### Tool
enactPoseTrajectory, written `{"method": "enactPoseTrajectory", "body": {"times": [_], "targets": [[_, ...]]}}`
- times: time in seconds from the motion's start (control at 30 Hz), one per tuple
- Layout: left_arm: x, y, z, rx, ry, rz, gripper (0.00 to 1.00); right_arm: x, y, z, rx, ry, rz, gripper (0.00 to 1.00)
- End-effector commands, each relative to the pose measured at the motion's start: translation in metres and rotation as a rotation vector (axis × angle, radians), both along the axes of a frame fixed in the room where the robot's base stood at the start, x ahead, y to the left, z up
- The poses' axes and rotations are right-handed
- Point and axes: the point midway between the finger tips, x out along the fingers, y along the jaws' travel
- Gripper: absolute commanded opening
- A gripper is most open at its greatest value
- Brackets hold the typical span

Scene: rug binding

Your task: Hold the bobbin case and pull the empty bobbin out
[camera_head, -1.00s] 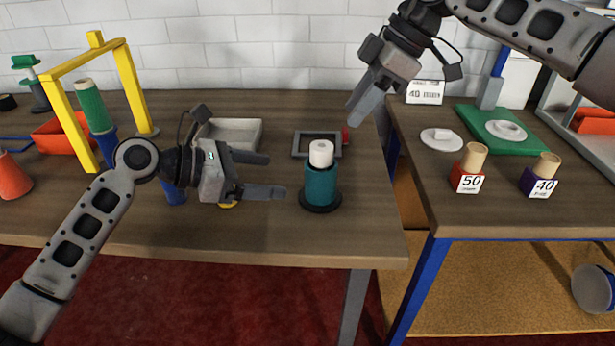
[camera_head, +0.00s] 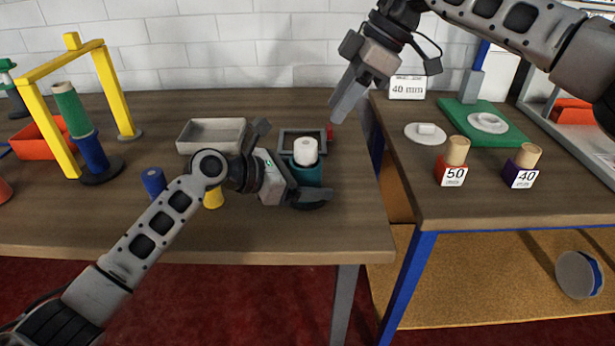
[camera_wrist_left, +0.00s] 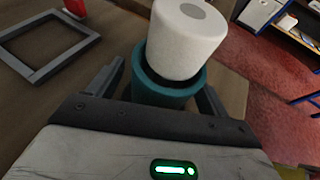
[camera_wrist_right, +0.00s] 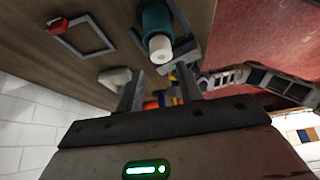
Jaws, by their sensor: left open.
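The teal bobbin case (camera_head: 308,176) stands upright on the wooden table, with the white bobbin (camera_head: 305,150) sticking out of its top. In the left wrist view the case (camera_wrist_left: 165,95) lies between my left fingers and the white bobbin (camera_wrist_left: 185,40) rises above it. My left gripper (camera_head: 312,182) is open, one finger on each side of the case; I cannot tell if either touches. My right gripper (camera_head: 345,100) is open and empty, up and to the right of the bobbin. The right wrist view also shows the bobbin (camera_wrist_right: 160,47).
A dark square frame (camera_head: 302,134) with a red piece lies behind the case, and a grey tray (camera_head: 210,136) to the left. A yellow stand (camera_head: 110,80) is farther left.

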Motion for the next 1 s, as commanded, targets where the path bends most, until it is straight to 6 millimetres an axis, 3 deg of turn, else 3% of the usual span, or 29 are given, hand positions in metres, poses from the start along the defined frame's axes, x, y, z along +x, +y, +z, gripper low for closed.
{"method": "enactPoseTrajectory", "body": {"times": [0.07,0.27,0.3,0.4,0.57,1.0], "targets": [[0.0,0.0,0.0,0.0,0.0,0.0,0.79,0.0,0.0,0.0,0.0,0.0,0.0,0.36],[0.0,0.0,0.0,0.0,0.0,-0.001,0.26,0.0,0.0,0.0,0.0,0.0,0.0,0.36],[0.0,0.0,0.0,0.0,0.0,-0.001,0.23,0.0,0.0,0.0,0.0,0.0,0.0,0.36],[0.0,0.0,0.0,0.0,0.0,-0.001,0.23,-0.001,0.001,0.0,-0.004,-0.007,0.013,0.61],[0.0,0.0,0.0,0.0,0.0,-0.001,0.23,-0.008,0.008,0.0,-0.067,-0.117,0.199,0.61],[0.0,0.0,0.0,0.0,0.002,-0.001,0.23,-0.039,0.041,0.019,-0.505,-0.698,1.383,0.61]]}}
